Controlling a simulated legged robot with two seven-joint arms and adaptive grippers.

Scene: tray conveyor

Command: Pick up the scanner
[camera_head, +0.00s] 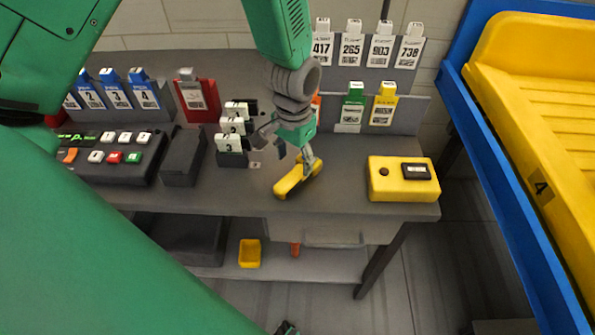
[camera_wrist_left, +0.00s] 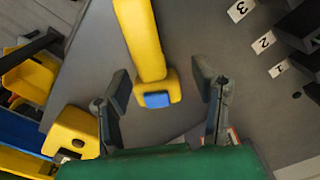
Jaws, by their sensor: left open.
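The yellow scanner (camera_head: 297,180) lies on the grey workbench (camera_head: 345,150), near its front edge. In the left wrist view the scanner (camera_wrist_left: 145,45) shows as a long yellow body with a blue patch on its near end. My left gripper (camera_head: 286,155) is over the scanner and partly covers it in the head view. In the left wrist view the left gripper (camera_wrist_left: 162,78) is open, with one finger on each side of the scanner and visible gaps between. I cannot make out my right gripper.
A yellow box (camera_head: 403,187) with a dark knob stands right of the scanner. Numbered card holders (camera_head: 232,143) stand close on the left, beside a dark block (camera_head: 184,157) and a button panel (camera_head: 112,158). A blue-framed conveyor with a yellow tray (camera_head: 500,105) is at the right.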

